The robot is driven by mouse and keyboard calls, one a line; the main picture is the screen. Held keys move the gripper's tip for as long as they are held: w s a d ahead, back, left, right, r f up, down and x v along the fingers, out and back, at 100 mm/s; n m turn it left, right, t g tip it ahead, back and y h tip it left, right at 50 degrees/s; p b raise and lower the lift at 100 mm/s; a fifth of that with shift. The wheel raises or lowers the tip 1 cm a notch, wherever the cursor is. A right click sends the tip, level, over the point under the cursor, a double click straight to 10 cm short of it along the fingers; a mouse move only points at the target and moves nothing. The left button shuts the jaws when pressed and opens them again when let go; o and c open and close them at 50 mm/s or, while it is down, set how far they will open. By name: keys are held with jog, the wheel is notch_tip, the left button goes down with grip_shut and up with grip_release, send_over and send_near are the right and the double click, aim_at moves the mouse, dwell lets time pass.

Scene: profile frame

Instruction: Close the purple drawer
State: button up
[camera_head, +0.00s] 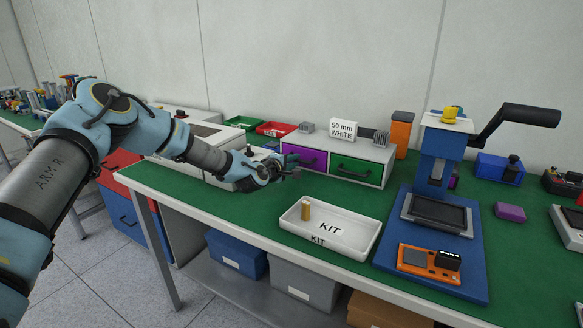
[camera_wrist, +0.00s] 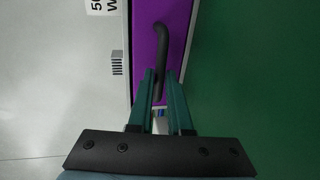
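The purple drawer (camera_head: 308,158) is the left one of two drawers in a small grey cabinet (camera_head: 392,161) on the green bench. My gripper (camera_head: 293,170) is in front of it and partly covers its face. In the wrist view the purple front (camera_wrist: 143,50) fills the top centre, with its dark curved handle (camera_wrist: 164,40). How far the drawer stands out is hard to tell.
The green drawer (camera_head: 356,169) is right of the purple one. A white KIT tray (camera_head: 350,233) with a small tan block stands in front. A blue press (camera_head: 440,190) stands to the right. A "50 mm WHITE" box (camera_head: 343,130) and grey blocks sit on the cabinet.

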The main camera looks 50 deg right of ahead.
jog(key=o, duration=0.4)
jog(key=b+v, duration=0.2)
jog(key=v, duration=0.8)
jog(key=shift+s+a, duration=0.15)
jog(key=shift+a, duration=0.25)
